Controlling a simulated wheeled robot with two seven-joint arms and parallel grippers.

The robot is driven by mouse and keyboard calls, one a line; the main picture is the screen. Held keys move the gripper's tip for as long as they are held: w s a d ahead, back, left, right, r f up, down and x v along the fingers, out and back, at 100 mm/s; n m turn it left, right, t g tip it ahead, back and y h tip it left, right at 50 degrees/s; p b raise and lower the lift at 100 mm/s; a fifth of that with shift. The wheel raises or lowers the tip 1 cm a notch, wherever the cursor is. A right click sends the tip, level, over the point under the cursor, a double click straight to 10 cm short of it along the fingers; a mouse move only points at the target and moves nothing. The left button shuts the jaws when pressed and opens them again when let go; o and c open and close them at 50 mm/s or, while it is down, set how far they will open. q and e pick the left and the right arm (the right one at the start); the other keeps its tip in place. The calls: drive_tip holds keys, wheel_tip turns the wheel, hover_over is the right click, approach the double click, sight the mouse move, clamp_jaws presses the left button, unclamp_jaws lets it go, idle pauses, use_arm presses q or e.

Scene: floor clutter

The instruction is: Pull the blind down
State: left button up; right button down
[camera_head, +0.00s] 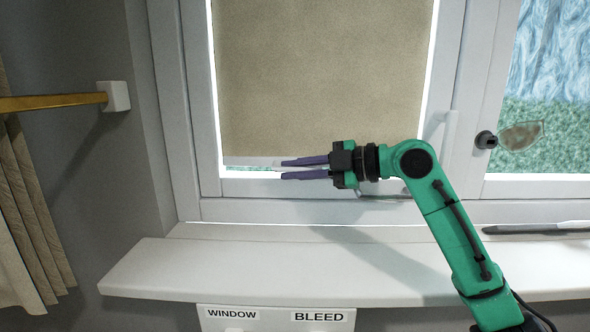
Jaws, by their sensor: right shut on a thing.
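A beige roller blind (322,75) covers nearly all of the left window pane in the head view. Its pale bottom bar (245,161) hangs near the lower edge of the frame, with a thin bright strip of glass below it. My right gripper (283,168), with purple fingers on a green arm, reaches in from the right. Its fingers are shut on the blind's bottom bar, one above the other. The gripper body and arm hide the bar's right part. My left gripper is not in view.
A white window sill (200,272) runs below the frame. A curtain (25,220) and a gold rail (50,102) are at the left. Labels (275,316) show under the sill.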

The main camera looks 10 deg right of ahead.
drive_tip(key=c, duration=0.9)
unclamp_jaws()
drive_tip(key=shift+a+f, duration=0.1)
drive_tip(key=shift+f, duration=0.3)
drive_tip(key=shift+r, duration=0.1)
drive_tip(key=b+v, duration=0.3)
drive_tip(key=v, duration=0.9)
